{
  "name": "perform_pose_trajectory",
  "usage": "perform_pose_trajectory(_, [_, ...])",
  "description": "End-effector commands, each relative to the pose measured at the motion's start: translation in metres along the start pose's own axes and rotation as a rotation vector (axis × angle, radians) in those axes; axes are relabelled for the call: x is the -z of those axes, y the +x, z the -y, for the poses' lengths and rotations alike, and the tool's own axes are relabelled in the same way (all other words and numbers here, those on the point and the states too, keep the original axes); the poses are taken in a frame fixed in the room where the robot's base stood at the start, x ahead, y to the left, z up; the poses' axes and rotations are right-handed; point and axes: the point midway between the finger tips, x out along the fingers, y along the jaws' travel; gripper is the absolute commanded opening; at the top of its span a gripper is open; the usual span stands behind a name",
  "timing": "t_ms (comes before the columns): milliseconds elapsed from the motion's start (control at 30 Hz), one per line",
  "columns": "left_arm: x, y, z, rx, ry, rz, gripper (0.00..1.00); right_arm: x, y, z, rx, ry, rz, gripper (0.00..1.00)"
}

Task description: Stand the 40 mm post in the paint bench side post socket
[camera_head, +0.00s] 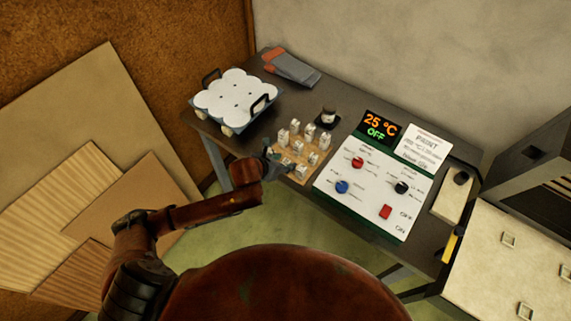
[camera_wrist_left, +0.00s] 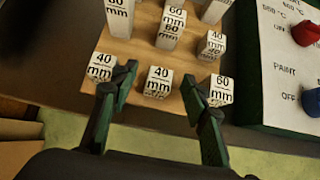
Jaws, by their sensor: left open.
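Several white posts stand on a wooden board (camera_head: 289,177), which also shows in the left wrist view (camera_wrist_left: 150,107). A front-row post (camera_wrist_left: 158,82) is labelled 40 mm; two more 40 mm posts stand at its left (camera_wrist_left: 101,67) and behind right (camera_wrist_left: 212,46). My left gripper (camera_head: 270,156) is at the board's left edge. In the left wrist view, my left gripper (camera_wrist_left: 150,88) is open, its fingers on either side of the middle front 40 mm post, with gaps visible. My right gripper is not in view.
Taller posts, including one labelled 60 mm (camera_wrist_left: 221,91), stand close around the fingers. A control panel (camera_head: 372,190) with knobs lies right of the board. A tray of white round pieces (camera_head: 259,107) stands at the back left. A dark cabinet (camera_head: 540,170) stands at the right.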

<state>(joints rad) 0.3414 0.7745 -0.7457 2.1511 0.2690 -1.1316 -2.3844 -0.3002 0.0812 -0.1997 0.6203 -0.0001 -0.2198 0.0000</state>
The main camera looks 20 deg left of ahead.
Motion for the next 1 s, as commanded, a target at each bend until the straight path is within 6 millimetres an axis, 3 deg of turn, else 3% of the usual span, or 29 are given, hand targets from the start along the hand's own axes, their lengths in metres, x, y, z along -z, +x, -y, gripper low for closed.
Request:
perform_pose_trajectory(133, [0.001,0.016,0.001,0.001,-0.001,0.0,0.42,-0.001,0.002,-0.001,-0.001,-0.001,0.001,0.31])
perform_pose_trajectory(400, [0.0,0.018,0.0,0.0,0.002,0.001,0.42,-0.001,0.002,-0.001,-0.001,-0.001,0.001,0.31])
perform_pose_trajectory(1000, [0.0,0.018,0.0,0.0,0.0,0.0,0.01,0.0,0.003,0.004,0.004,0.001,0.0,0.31])
